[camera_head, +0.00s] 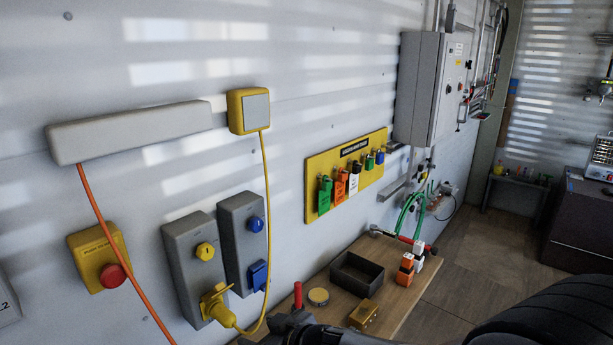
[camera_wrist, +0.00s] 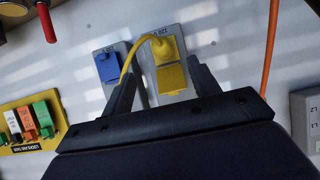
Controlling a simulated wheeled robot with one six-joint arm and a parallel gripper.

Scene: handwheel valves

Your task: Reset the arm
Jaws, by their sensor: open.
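My gripper (camera_wrist: 163,78) is open in the wrist view, with its two dark fingers spread apart and nothing held between them. Beyond the fingers are a grey wall box with a yellow socket (camera_wrist: 172,78) and another with a blue socket (camera_wrist: 109,67). In the head view, the yellow plug (camera_head: 218,308) sits at the yellow socket on the left grey box (camera_head: 190,262), its yellow cable rising to a yellow box (camera_head: 249,111). Dark parts at the head view's bottom edge look like my arm's end; the fingers are not clear there.
A wooden bench (camera_head: 410,297) holds a dark tray (camera_head: 357,274), a brass-coloured block (camera_head: 364,314), a round tin (camera_head: 318,296) and a red handle (camera_head: 298,294). A yellow padlock board (camera_head: 346,172), a yellow box with a red button (camera_head: 98,257) and a grey cabinet (camera_head: 432,87) are on the wall.

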